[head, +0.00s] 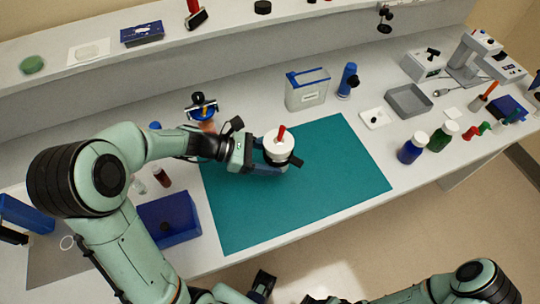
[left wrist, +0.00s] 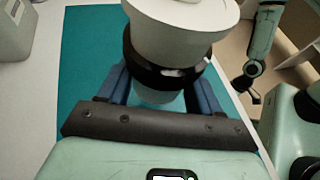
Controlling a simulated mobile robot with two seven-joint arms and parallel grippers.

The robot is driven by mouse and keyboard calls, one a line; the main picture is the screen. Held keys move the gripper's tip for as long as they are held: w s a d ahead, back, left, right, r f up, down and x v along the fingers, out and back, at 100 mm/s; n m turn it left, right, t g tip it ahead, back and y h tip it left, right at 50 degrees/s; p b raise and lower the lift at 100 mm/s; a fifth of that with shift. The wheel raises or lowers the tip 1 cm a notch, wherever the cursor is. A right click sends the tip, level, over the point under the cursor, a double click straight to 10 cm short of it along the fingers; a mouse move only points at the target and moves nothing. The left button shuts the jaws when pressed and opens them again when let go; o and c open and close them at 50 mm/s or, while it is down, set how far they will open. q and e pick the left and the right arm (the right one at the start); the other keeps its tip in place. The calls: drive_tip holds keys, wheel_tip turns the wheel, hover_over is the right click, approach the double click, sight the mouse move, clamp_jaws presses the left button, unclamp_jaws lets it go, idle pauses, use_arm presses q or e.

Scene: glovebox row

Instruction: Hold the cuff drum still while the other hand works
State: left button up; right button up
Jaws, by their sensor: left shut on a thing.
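The cuff drum (head: 279,148) is a white round piece with a black band, standing above the teal mat (head: 300,205); a red piece sticks up from its top. My left gripper (head: 276,164) reaches in from the left and is shut on the drum. In the left wrist view, the drum (left wrist: 168,35) flares upward above the black band, between the blue fingers of my left gripper (left wrist: 160,92). The drum's underside is hidden. My right gripper (left wrist: 253,88) shows small and dark at the right of the left wrist view, away from the drum; its fingers are unclear.
A blue bin (head: 168,220) stands left of the mat. Behind it are a white-and-blue box (head: 307,90) and a blue bottle (head: 347,80). A grey tray (head: 409,101) and dark bottles (head: 412,148) stand to the right. The mat's front part is clear.

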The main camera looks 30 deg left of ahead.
sight(270, 176)
use_arm(q)
drive_tip(key=shift+f+b, duration=1.4)
drive_tip(key=shift+f, duration=0.6)
drive_tip(key=shift+f+b, duration=1.1)
drive_tip(key=shift+f, duration=0.3)
idle(0.8)
